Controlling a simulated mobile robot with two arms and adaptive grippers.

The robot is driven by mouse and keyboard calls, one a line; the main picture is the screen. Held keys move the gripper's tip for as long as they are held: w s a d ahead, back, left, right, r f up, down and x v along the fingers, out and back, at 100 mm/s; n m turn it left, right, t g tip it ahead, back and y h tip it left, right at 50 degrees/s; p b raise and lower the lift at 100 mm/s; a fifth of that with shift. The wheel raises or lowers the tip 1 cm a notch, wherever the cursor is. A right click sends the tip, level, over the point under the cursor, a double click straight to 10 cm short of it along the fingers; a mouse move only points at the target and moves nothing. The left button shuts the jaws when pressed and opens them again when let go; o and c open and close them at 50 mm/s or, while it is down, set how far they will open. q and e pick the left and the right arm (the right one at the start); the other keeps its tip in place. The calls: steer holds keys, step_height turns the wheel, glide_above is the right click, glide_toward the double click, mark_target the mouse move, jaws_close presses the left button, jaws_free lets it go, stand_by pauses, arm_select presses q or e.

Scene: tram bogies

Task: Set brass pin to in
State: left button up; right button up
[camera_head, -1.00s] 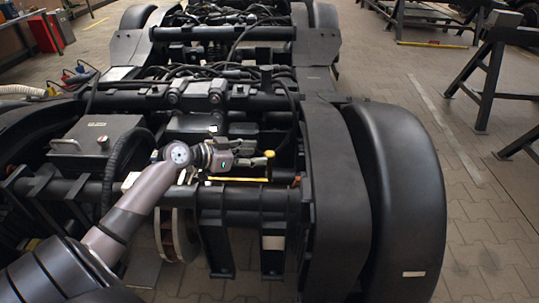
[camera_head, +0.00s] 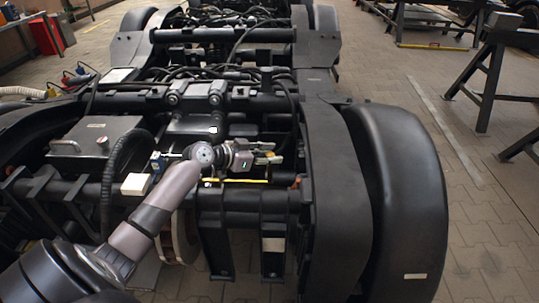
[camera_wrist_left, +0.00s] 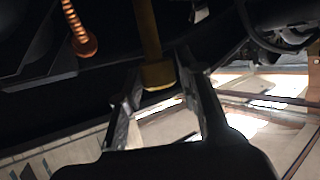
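The brass pin (camera_wrist_left: 150,35) looks like a dull yellow rod in the left wrist view, with a wider collar at its near end. My left gripper (camera_wrist_left: 160,82) is open, one finger on each side of that collar. I see a gap at the left finger; whether the right finger touches the pin I cannot tell. In the head view my left gripper (camera_head: 276,153) reaches right over the bogie frame, above a yellow strip (camera_head: 235,180). The pin is not clear in that view. My right gripper is not in view.
An orange coil (camera_wrist_left: 75,25) with a round end hangs left of the pin. Dark bogie beams and cables surround the gripper. A grey box (camera_head: 95,142) and a white block (camera_head: 135,184) lie to the left, a large black fender (camera_head: 400,190) to the right. Black trestles (camera_head: 485,75) stand on the floor.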

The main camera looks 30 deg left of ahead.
arm_select(q)
jaws_close()
stand_by(0.3)
steer(key=shift+a, duration=0.1)
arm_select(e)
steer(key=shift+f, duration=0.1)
